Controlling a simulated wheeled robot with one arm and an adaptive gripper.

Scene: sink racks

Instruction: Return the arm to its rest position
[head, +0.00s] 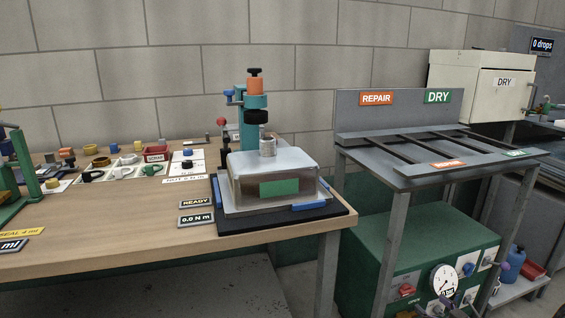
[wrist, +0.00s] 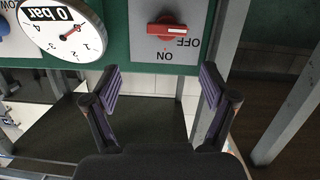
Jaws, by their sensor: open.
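My gripper (wrist: 158,100) shows in the wrist view with its two purple-padded fingers spread wide apart and nothing between them. It is near the green cabinet's panel, below a red switch (wrist: 167,29) marked OFF and ON and a round dial (wrist: 62,30) marked bar. In the head view the green cabinet (head: 375,255) stands under the grey rack, with its red switch (head: 407,289) and dial (head: 444,281) at the lower right. Part of my arm seems to show at the bottom edge there, but the fingers cannot be made out.
A wooden bench (head: 110,225) at left carries a teal press (head: 257,115) over a clear-lidded box (head: 272,180) and several small parts. A grey rack (head: 420,175) with REPAIR and DRY signs stands right. A metal leg (wrist: 290,110) is close beside my gripper.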

